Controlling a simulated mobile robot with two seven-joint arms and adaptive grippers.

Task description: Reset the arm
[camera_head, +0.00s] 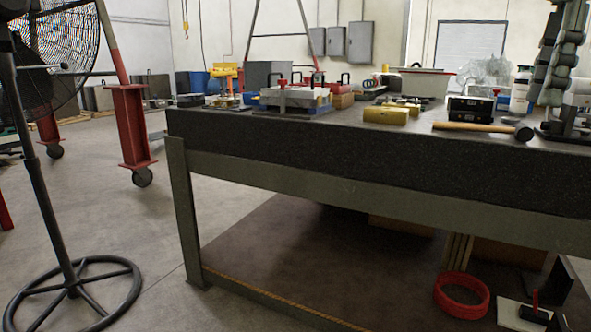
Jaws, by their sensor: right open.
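My right gripper (564,130) is at the right edge of the view, low over the dark workbench (380,160). Its arm comes down from the top right. It is open, with no object seen in it; its fingertips are small and dark, and I cannot tell whether they touch the bench. A mallet (480,127) with a wooden handle lies just left of it. A mould base (295,97) with a grey top plate and a red handle sits on the left half of the bench. My left gripper is not in view.
A pedestal fan (40,170) and a red gantry leg (131,125) are at left. Open floor lies between fan and bench.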

